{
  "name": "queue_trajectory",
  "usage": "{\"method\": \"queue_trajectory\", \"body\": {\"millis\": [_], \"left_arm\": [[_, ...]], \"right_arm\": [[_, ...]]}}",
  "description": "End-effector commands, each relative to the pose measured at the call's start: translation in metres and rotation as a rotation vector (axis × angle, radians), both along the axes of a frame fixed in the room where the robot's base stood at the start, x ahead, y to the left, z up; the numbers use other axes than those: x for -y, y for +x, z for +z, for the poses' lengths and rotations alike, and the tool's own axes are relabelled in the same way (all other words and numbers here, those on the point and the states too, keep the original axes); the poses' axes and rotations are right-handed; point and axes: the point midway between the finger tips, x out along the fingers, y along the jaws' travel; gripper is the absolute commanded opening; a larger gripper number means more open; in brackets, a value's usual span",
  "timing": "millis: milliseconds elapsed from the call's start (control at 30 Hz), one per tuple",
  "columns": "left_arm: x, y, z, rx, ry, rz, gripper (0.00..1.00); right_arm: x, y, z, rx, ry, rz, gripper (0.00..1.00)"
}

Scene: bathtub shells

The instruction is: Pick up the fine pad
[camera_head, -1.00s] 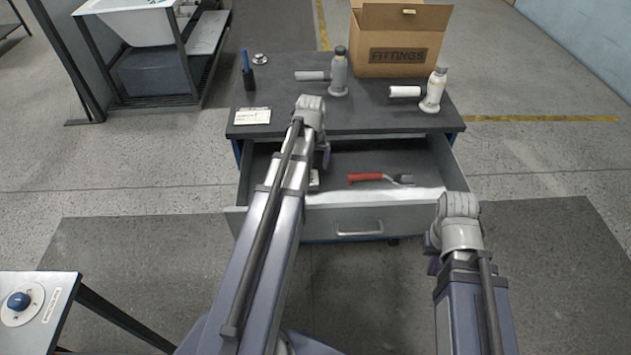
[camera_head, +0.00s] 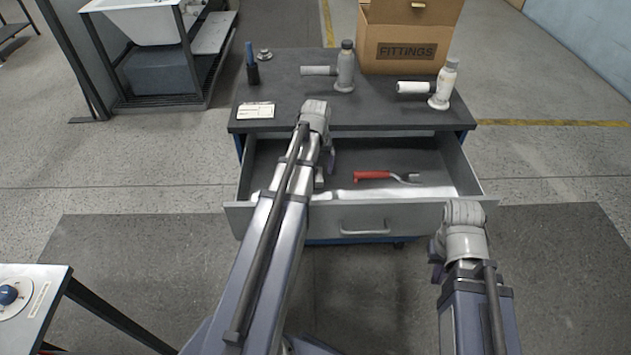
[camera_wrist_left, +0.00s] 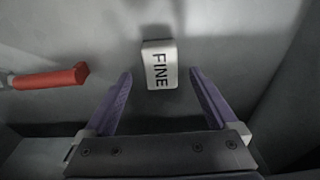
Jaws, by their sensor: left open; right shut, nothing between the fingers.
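The fine pad is a small pale block marked FINE (camera_wrist_left: 159,64). It lies on the drawer floor in the left wrist view; in the head view my left arm mostly hides it. My left gripper (camera_wrist_left: 161,76) is open over the drawer, its purple fingertips on either side of the pad's near part in the picture. No contact with the pad shows. In the head view, one purple finger of the left gripper (camera_head: 331,160) shows beside the wrist. My right gripper (camera_head: 436,268) is shut and empty, mostly hidden under its wrist, in front of the drawer's right side.
The open drawer (camera_head: 410,217) has walls around the pad. A red-handled tool (camera_head: 372,175) lies in it, right of my left arm; its handle end (camera_wrist_left: 50,79) shows left of the pad. Bottles and a FITTINGS box (camera_head: 410,50) stand on the worktop above.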

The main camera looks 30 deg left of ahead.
Motion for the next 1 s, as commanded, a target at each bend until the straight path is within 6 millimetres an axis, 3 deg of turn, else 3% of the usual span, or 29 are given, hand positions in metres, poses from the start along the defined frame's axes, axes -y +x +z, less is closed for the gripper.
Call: {"method": "queue_trajectory", "body": {"millis": [33,233,567,1000], "left_arm": [[-0.001,0.001,-0.012,0.0,0.0,0.0,0.93],[-0.003,0.003,-0.036,0.001,-0.001,0.0,0.93],[-0.003,0.003,-0.038,0.0,-0.001,0.0,0.93],[-0.003,0.003,-0.038,0.0,-0.001,0.0,0.43]], "right_arm": [[0.0,0.0,-0.012,0.0,0.0,0.0,0.0],[0.0,0.0,-0.036,0.0,0.0,0.0,0.0],[0.0,0.0,-0.038,0.0,0.0,0.0,0.0],[0.0,0.0,-0.038,0.0,0.0,0.0,0.0]]}}
